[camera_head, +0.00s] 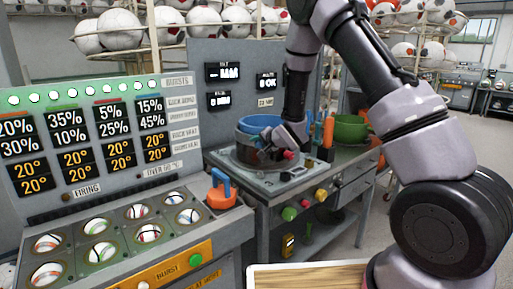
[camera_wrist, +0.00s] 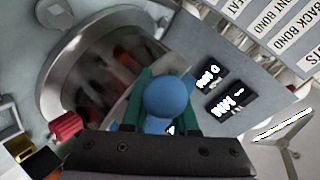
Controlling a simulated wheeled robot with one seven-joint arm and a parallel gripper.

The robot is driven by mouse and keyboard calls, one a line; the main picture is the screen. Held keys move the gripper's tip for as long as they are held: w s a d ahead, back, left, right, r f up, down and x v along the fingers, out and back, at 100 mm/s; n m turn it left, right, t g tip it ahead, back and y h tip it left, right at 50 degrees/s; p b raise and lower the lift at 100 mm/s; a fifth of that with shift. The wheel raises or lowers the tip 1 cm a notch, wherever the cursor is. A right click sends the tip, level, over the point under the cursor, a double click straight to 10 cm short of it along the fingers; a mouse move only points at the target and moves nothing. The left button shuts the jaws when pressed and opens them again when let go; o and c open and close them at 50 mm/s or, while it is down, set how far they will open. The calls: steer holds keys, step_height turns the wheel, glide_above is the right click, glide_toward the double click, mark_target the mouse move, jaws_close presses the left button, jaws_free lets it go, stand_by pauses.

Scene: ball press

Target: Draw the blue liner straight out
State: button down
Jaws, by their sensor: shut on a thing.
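The blue liner (camera_head: 262,124) shows in the head view as a wide blue ring standing above the steel pot (camera_head: 248,154) on the grey press bench. My gripper (camera_head: 287,140) is at the liner's right front side. In the wrist view, my gripper's green fingers (camera_wrist: 164,88) are shut on a rounded blue piece (camera_wrist: 168,99), which looks like part of the liner. The steel pot's shiny curved wall (camera_wrist: 72,85) fills the left of that view. The liner's lower edge is hidden, so I cannot tell how far it sits inside the pot.
A green bowl (camera_head: 350,131) and upright orange and blue tools stand right of the pot. A red knob (camera_wrist: 66,127) is close to my gripper. A grey back panel (camera_head: 225,55) with displays rises behind. An orange-and-blue handle (camera_head: 221,192) stands at the left console.

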step_height(320, 180, up, 11)
steer(key=shift+r, duration=0.15)
stand_by(1.4)
